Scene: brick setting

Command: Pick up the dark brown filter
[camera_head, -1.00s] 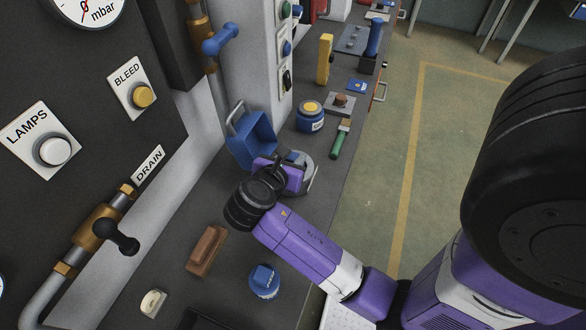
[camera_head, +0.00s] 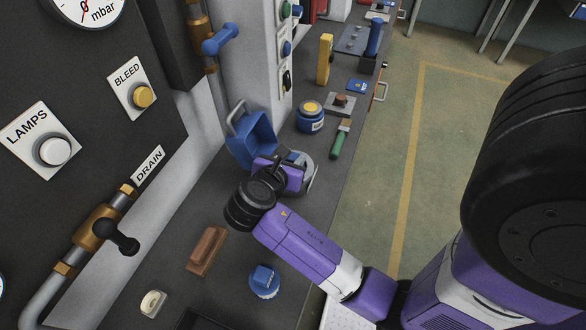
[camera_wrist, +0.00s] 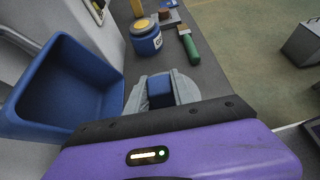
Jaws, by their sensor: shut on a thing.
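My gripper (camera_head: 292,175) is at the middle of the bench, beside the blue bin. In the wrist view its grey fingers (camera_wrist: 161,90) are closed on a small blue thing (camera_wrist: 160,92), mostly hidden between them. I cannot tell what this blue thing is. No thing is clearly a dark brown filter. A brown block with a raised grip (camera_head: 207,250) lies on the near part of the bench, apart from my gripper. A smaller brown piece (camera_head: 341,99) sits on a grey plate farther back.
The blue bin (camera_head: 251,138) stands against the wall, close to my gripper. A blue jar with a yellow lid (camera_head: 311,116) and a green-handled brush (camera_head: 340,140) lie beyond. A blue-capped pot (camera_head: 265,281) stands nearer. Valves and pipes line the left panel.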

